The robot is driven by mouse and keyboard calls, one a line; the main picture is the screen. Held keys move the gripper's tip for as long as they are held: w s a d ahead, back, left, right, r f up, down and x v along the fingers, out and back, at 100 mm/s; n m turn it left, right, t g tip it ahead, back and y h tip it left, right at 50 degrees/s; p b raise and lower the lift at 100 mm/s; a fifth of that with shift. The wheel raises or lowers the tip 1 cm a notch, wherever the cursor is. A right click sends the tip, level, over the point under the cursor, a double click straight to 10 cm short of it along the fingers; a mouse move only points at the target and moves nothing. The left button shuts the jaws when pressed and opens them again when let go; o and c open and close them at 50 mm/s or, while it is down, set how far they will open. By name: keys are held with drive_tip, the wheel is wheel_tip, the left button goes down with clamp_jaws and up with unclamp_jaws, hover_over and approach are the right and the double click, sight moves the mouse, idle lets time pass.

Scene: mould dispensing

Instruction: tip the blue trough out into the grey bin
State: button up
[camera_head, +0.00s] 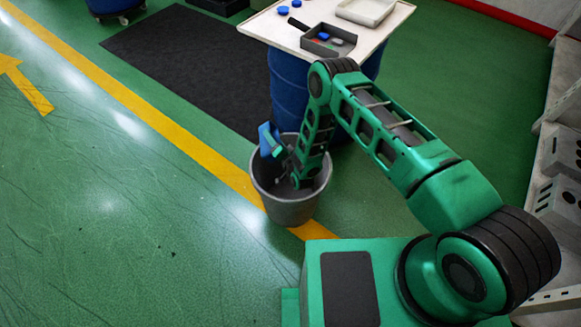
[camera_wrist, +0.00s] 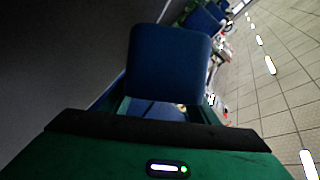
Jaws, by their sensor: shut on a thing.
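The blue trough (camera_head: 266,139) is tilted at the left rim of the grey bin (camera_head: 290,208) in the head view, partly hidden by my arm. In the wrist view the trough (camera_wrist: 168,62) fills the middle, directly in front of my gripper (camera_wrist: 160,108). My gripper (camera_head: 281,150) is shut on the trough and reaches over the bin's mouth. The inside of the trough is hidden, so I cannot tell whether anything is in it. The part of the bin's floor that shows is grey; my arm covers the rest.
A table top (camera_head: 262,28) on a blue drum (camera_head: 290,92) stands behind the bin. It bears a dark tray (camera_head: 345,48) with small coloured pieces, a pale tray (camera_head: 366,10) and blue discs (camera_head: 283,10). A black mat (camera_head: 190,60) lies left of the drum. The floor at left is clear.

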drive_tip(key=shift+d+r+m+y, duration=0.15)
drive_tip(key=shift+m+y, duration=0.15)
drive_tip(key=shift+m, duration=0.3)
drive_tip(key=shift+d+f+m+t+y, duration=0.3)
drive_tip(key=shift+f+m, duration=0.3)
drive_tip(key=shift+m, duration=0.2)
drive_tip(key=shift+w+d+f+m+t+y+p, duration=0.1)
drive_tip(key=shift+d+f+m+t+y+p, duration=0.15)
drive_tip(key=shift+d+m, duration=0.4)
drive_tip(key=shift+w+d+f+m+t+y+p, duration=0.15)
drive_tip(key=shift+d+m+t+p, duration=0.15)
drive_tip(key=shift+d+m, duration=0.3)
drive_tip(key=shift+f+m, duration=0.1)
drive_tip(key=shift+m, duration=0.15)
drive_tip(key=shift+d+r+m+t+y+p, duration=0.1)
drive_tip(key=shift+d+r+m+t+p, duration=0.15)
drive_tip(key=shift+r+m+p, duration=0.45)
drive_tip(key=shift+d+r+m+t+y+p, duration=0.1)
drive_tip(key=shift+d+r+m+t+p, duration=0.15)
drive_tip(key=shift+r+m+p, duration=0.4)
drive_tip(key=shift+d+r+m+t+y+p, duration=0.15)
drive_tip(key=shift+r+m+t+p, duration=0.25)
drive_tip(key=shift+r+m, duration=0.45)
drive_tip(key=shift+f, duration=0.2)
